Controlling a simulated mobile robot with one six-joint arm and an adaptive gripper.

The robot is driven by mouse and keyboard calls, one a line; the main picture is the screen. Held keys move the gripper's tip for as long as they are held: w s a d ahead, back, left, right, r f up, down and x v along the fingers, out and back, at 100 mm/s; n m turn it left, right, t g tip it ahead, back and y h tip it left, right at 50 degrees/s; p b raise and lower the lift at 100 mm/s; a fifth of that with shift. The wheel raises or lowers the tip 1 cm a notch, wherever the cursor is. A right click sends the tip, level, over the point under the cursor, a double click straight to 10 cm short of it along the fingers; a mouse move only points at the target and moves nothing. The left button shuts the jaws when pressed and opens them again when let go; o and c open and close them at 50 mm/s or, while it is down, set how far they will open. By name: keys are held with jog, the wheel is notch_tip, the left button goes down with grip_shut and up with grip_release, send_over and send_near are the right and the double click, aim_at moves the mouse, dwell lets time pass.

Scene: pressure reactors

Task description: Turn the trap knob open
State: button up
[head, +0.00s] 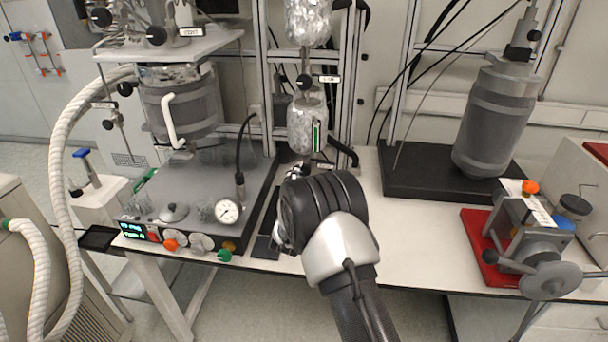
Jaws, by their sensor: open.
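Foil-wrapped glass columns (307,125) stand upright on a frame at the back middle. A black round knob (304,81) sits between the upper and lower foil parts, beside a small white label (329,79). The label's text is too small to read, so I cannot tell for sure whether this is the trap knob. My arm reaches up from the bottom middle, its dark wrist in front of the column's foot. My gripper (297,173) is mostly hidden behind that wrist, below the black knob and apart from it. It is open, with nothing seen between its fingers.
A reactor unit with a pressure gauge (227,211) stands left, with more black knobs (156,35) above. A grey cylinder (495,120) stands on a black base at right. A red-based clamp device (487,252) is at front right. The white bench (420,225) is clear between.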

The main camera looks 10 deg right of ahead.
aim_at(304, 172)
jog(key=shift+x, duration=1.8)
jog(key=shift+c, duration=0.5)
jog(key=c, duration=0.7)
